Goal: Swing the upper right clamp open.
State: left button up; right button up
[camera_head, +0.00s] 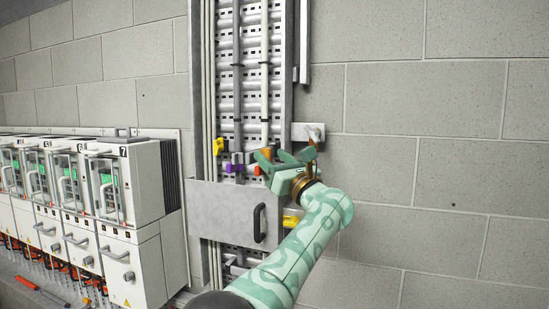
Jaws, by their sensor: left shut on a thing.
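My left gripper (276,160), mint green, is at the upper right corner of a grey metal cover (222,208) with a black handle (260,223). It is shut at the place of the upper right clamp, which its fingers and wrist hide, so I cannot see the clamp's angle. The upper left clamp (218,146) is yellow and stands at the cover's upper left corner. A yellow clamp (292,221) shows at the right side, below my wrist. My right gripper is not in view.
A slotted metal cable ladder (251,75) with pipes rises behind the cover. Purple and orange fittings sit just above it. A metal bracket (306,131) juts out right of my gripper. White cabinets (132,190) stand at left. The block wall (440,130) at right is clear.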

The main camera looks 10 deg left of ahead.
pick_arm(q)
jog(key=shift+d+f, duration=0.1)
jog(key=shift+f, duration=0.1)
dwell(0.3)
jog(key=b+v, duration=0.7)
jog(key=v, duration=0.9)
jog(key=shift+s+r, duration=0.2)
jog(key=shift+d, duration=0.1)
